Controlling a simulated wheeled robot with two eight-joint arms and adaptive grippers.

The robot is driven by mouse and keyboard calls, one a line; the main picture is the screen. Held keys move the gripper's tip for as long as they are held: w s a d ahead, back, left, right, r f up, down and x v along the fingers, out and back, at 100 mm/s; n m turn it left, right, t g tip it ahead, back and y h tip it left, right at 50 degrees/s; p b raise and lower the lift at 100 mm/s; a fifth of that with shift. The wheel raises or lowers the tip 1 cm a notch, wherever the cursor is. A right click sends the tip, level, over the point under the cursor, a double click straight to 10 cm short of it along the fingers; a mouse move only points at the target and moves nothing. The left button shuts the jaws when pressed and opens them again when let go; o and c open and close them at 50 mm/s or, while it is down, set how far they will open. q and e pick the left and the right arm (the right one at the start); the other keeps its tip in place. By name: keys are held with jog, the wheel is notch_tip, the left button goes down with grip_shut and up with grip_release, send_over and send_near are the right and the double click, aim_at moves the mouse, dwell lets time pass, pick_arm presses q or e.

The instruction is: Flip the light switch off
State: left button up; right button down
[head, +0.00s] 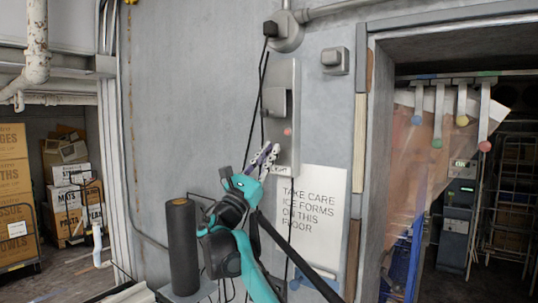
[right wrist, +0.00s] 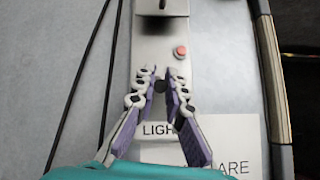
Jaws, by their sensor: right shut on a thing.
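The light switch panel is a tall metal plate (head: 285,80) on the grey wall, and it also shows in the right wrist view (right wrist: 160,45). A small dark switch part (right wrist: 160,87) sits between my fingers, above a "LIGHT" label (right wrist: 154,129). A red button (right wrist: 180,52) is just above and right of the fingertips. My right gripper (head: 268,152) reaches up to the lower part of the plate. In the wrist view its fingers (right wrist: 159,76) are close on either side of the dark part, shut on it. The fingers hide much of it. My left gripper is not in view.
A warning sign (head: 311,215) is below the plate. A small grey box (head: 335,61) is at its upper right. Black cables (head: 262,90) hang to its left. A doorway with a strip curtain (head: 415,170) opens at right; stacked cardboard boxes (head: 14,175) stand far left.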

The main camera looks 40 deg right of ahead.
jog(key=c, duration=1.6)
grip_release()
jog(key=v, duration=1.2)
